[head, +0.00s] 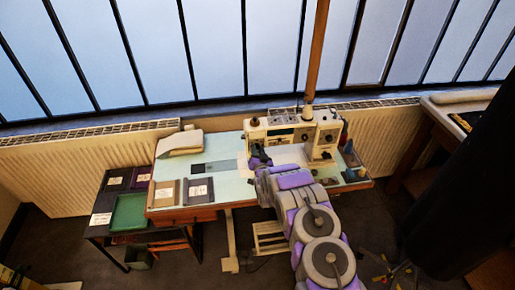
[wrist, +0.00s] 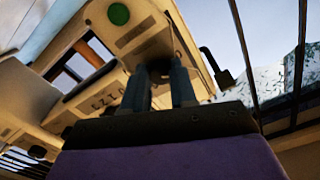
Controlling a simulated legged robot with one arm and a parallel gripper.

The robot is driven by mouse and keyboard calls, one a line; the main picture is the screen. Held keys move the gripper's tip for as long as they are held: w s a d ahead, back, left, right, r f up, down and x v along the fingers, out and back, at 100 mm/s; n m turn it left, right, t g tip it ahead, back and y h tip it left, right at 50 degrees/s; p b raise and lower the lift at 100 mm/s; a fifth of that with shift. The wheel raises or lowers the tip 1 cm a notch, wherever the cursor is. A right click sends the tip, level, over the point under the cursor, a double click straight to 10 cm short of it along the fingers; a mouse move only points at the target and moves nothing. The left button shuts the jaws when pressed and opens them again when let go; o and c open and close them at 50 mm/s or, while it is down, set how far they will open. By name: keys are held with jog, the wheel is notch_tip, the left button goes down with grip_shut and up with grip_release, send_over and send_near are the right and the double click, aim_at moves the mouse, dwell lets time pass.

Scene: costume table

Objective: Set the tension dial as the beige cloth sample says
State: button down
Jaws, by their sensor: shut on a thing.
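The cream sewing machine (head: 285,133) stands on the pale table, and its body fills the upper left of the wrist view (wrist: 100,75). My gripper (head: 258,160) reaches the machine's left end. In the wrist view its two dark fingers (wrist: 160,75) meet the machine's face, shut on a small part that looks like the tension dial. The dial and its marks are mostly hidden by the fingers. The beige cloth sample (head: 165,194) lies at the table's front left with a white label, too small to read. A grey sample (head: 198,190) lies beside it.
A black side table at the left holds a green tray (head: 130,212) and several dark labelled samples (head: 103,217). Folded cream cloth (head: 180,143) lies at the table's back left. Another round dial (head: 328,137) is on the machine's right end. Radiators and windows stand behind.

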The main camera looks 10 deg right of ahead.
jog(key=m+p, duration=0.1)
jog(key=r+m+p, duration=0.1)
jog(key=m, duration=0.1)
jog(key=shift+w+m, duration=0.1)
jog(key=shift+m, duration=0.2)
jog(key=m+p, duration=0.2)
jog(key=shift+d+m, duration=0.1)
jog(key=shift+m, duration=0.3)
jog(key=m+p, duration=0.2)
jog(key=m, duration=0.1)
jog(key=shift+d+p, duration=0.1)
jog(key=shift+p, duration=0.2)
jog(key=shift+f+m+p, duration=0.15)
jog(key=shift+m+p, duration=0.15)
jog(key=shift+m, duration=0.4)
jog(key=shift+d+f, duration=0.1)
jog(key=shift+f, duration=0.05)
jog(key=c, duration=0.9)
grip_release()
jog(key=shift+d+f, duration=0.1)
jog(key=shift+d, duration=0.05)
